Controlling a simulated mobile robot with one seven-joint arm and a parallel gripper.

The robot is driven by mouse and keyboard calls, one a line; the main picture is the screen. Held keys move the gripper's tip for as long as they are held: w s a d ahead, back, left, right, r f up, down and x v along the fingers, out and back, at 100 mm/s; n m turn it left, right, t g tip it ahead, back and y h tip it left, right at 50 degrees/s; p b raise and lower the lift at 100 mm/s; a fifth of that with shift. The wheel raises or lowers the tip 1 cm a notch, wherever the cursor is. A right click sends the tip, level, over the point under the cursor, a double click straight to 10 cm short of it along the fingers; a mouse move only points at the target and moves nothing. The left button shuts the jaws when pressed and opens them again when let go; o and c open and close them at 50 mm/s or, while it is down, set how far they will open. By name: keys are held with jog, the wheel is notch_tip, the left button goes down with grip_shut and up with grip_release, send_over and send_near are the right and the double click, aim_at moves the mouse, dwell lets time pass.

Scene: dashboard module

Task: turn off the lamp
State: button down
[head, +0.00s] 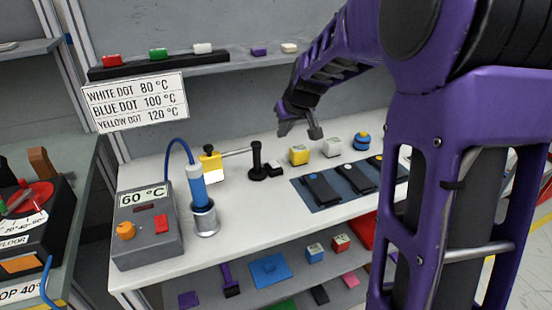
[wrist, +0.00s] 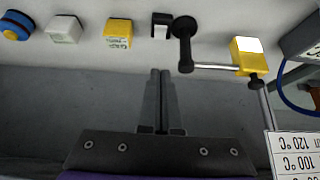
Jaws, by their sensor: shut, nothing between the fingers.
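My gripper (head: 316,132) is shut and empty, raised above the back of the white bench. In the wrist view its two fingers (wrist: 160,74) lie together. No thing is plainly recognisable as a lamp. A yellow block with a bright white face (head: 211,165) stands left of the gripper; it also shows in the wrist view (wrist: 249,55). A metal rod runs between this block and a black stand with a round top (head: 257,160), which also shows in the wrist view (wrist: 185,27). The gripper appears apart from both.
A grey 60 °C unit (head: 147,242) and a blue-handled tool in a metal holder (head: 206,220) stand at the left. A yellow box (head: 299,154), a white box (head: 331,146) and a blue-yellow round item (head: 362,141) line the bench. A temperature sign (wrist: 297,155) hangs behind.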

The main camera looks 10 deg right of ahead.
jog(key=shift+f, duration=0.1)
send_over(274, 164)
jog(key=s, duration=0.2)
notch_tip(274, 164, down, 8)
jog(key=shift+w+d+r, duration=0.15)
jog(key=shift+r, duration=0.1)
notch_tip(274, 164, down, 4)
jog(key=shift+r, duration=0.25)
jog(key=shift+f, duration=0.5)
jog(key=shift+f+b, duration=0.1)
jog(key=shift+b, duration=0.3)
